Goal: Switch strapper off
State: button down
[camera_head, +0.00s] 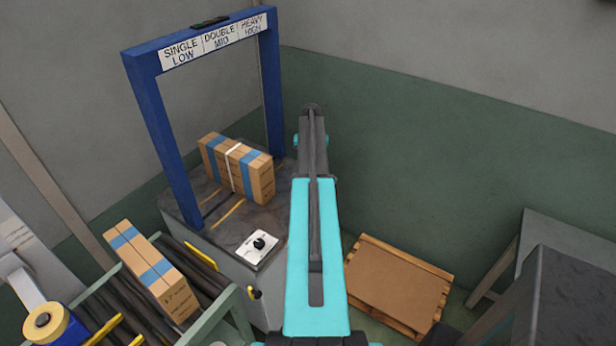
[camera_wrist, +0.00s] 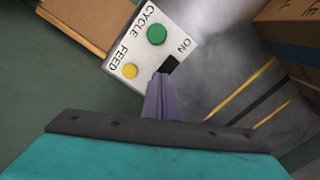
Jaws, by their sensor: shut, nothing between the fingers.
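The strapper is a blue arch (camera_head: 155,130) over a dark grey table (camera_head: 262,218). A strip on the arch's top bar (camera_head: 215,40) reads SINGLE LOW, DOUBLE MID, HEAVY HIGH. A white plate with a black knob (camera_head: 259,243) is on the table's near corner. In the wrist view, a white control panel (camera_wrist: 140,58) carries a green CYCLE button (camera_wrist: 156,34), a yellow FEED button (camera_wrist: 130,71) and a black switch (camera_wrist: 171,64) beside the word ON. My gripper (camera_wrist: 163,80) is shut and empty, its tips just by the switch. I cannot tell whether they touch. My arm hides the gripper in the head view.
A carton (camera_head: 248,176) with a white band around it stands under the arch. Another carton (camera_head: 152,270) is on the roller conveyor (camera_head: 205,276) at left. A wooden pallet (camera_head: 440,310) with a brown sheet lies on the floor right of my arm. A green wall is behind.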

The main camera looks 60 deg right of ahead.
notch_tip(320, 180, up, 6)
jog(key=p, duration=0.2)
jog(key=shift+r, duration=0.2)
dwell(0.6)
dwell(0.5)
